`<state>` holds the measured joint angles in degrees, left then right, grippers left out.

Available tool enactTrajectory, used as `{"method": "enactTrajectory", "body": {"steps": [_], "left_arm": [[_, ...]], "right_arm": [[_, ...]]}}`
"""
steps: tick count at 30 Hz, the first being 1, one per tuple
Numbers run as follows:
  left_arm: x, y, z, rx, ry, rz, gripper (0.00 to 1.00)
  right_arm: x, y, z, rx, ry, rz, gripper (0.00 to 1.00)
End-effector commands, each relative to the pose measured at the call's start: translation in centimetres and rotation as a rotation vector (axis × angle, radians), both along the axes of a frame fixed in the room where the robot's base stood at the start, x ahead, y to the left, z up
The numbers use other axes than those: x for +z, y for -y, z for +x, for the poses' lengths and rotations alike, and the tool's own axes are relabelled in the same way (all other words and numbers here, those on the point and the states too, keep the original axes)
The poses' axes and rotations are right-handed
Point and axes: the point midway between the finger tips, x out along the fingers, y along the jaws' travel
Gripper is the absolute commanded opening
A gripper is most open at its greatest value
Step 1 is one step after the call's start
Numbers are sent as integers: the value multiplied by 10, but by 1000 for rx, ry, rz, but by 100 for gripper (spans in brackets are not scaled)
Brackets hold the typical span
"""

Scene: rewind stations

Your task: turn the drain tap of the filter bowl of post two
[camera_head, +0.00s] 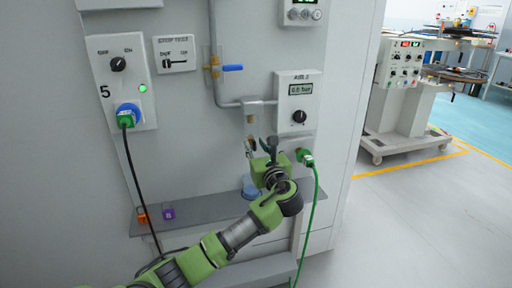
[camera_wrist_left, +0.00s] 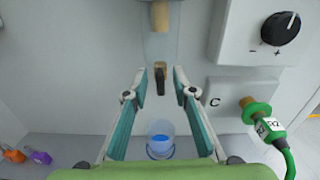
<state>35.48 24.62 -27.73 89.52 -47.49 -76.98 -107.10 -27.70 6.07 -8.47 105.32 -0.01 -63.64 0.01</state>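The filter bowl (camera_wrist_left: 180,47) is clear, with a tan filter element inside, and hangs above the drain tap in the left wrist view. In the head view the bowl (camera_head: 250,124) hangs under the grey pipe. The drain tap (camera_wrist_left: 160,78) is a small brass piece with a dark lever pointing down. My left gripper (camera_wrist_left: 159,82) is open, its two fingers on either side of the tap, with gaps visible both sides. In the head view my left gripper (camera_head: 260,150) is just below the bowl and partly hides the tap. My right gripper is not in view.
A clear cup with blue in it (camera_wrist_left: 160,140) stands on the shelf (camera_head: 195,207) below the tap. A green plug with cable (camera_head: 306,157) is close at right, under the gauge box (camera_head: 297,100). A blue-handled valve (camera_head: 231,68) is higher left.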

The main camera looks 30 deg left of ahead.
Motion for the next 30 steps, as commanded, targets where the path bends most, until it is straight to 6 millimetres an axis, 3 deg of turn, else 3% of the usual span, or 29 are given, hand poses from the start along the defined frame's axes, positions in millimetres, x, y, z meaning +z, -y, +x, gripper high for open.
{"method": "enactTrajectory", "body": {"steps": [2, 6, 19, 30], "left_arm": [[0, 0, 0, 0, 0, 0, 25], [0, 0, 0, 0, 0, 0, 0], [1, 0, -1, 1, 32, -27, 0], [0, -2, -3, 2, 225, -195, 0]], "right_arm": [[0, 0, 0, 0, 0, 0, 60], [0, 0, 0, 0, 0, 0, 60], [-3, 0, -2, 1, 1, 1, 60], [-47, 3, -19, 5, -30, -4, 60]]}}
